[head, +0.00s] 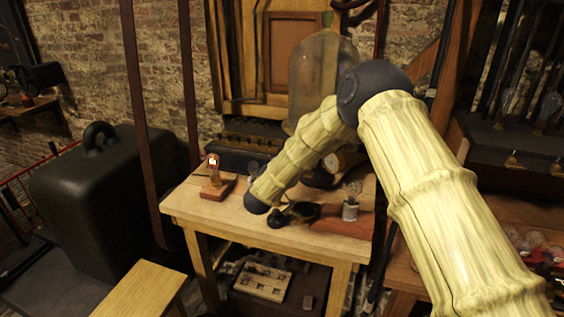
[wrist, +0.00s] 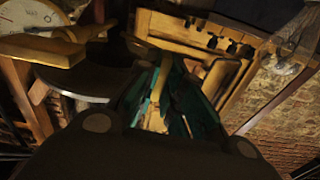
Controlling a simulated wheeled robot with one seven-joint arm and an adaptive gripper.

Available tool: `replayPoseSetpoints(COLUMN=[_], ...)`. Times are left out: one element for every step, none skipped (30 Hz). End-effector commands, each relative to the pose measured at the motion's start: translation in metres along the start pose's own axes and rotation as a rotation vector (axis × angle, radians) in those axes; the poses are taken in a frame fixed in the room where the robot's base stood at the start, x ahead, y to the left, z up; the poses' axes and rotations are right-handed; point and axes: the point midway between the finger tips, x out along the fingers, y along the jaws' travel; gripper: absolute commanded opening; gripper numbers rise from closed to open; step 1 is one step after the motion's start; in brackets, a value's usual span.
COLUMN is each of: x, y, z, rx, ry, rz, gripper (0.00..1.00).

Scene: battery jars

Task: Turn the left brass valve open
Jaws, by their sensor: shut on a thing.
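My gripper (wrist: 172,105) shows in the wrist view as teal fingers reaching away from the camera. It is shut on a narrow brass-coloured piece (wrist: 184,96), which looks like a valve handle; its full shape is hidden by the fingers. Another brass-coloured lever (wrist: 42,48) lies apart at the upper left, in front of a white dial. I cannot tell from the frames which valve is the left one. In the head view my arm reaches down over the wooden table, and its links hide most of the valve area and the fingers.
A lit bulb on a wooden base (head: 214,180) stands on the table (head: 240,225) at left. A small metal jar (head: 350,210) stands at right. A glass dome (head: 318,75) is behind my arm. A round gauge (wrist: 38,17) is close to my gripper.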

Motion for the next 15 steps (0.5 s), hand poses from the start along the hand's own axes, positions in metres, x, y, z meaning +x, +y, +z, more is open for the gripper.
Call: replayPoseSetpoints(x=[-0.0011,-0.0012,-0.0012,-0.0013,-0.0013,-0.0013,-0.0013,-0.0013,-0.0013,-0.0012,-0.0013,-0.0013,-0.0013,-0.0013,-0.0013], y=[-0.0003,-0.0003,-0.0004,-0.0004,-0.0003,-0.0002,-0.0001,0.0,0.0001,0.0001,0.0002,0.0002,0.0002,0.0002,0.0002], z=[0.0017,0.0017,0.0018,0.0019,0.002,0.0022,0.0022,0.0024,0.0025,0.0025,0.0026,0.0027,0.0028,0.0029,0.0029], rx=[-0.016,-0.025,-0.035,-0.041,-0.046,-0.051,-0.055,-0.058,-0.061,-0.062,-0.063,-0.064,-0.064,-0.064,-0.064], ry=[-0.003,-0.003,-0.003,-0.003,-0.003,-0.003,-0.003,-0.004,-0.004,-0.004,-0.004,-0.004,-0.004,-0.004,-0.004], rz=[-0.001,-0.001,-0.001,-0.001,0.0,0.0,0.0,0.0,0.0,0.0,0.0,0.0,0.0,0.0,0.0], gripper=[0.0,0.0,0.0,0.0,0.0,0.0,0.0,0.0,0.0,0.0,0.0,0.0,0.0,0.0,0.0])
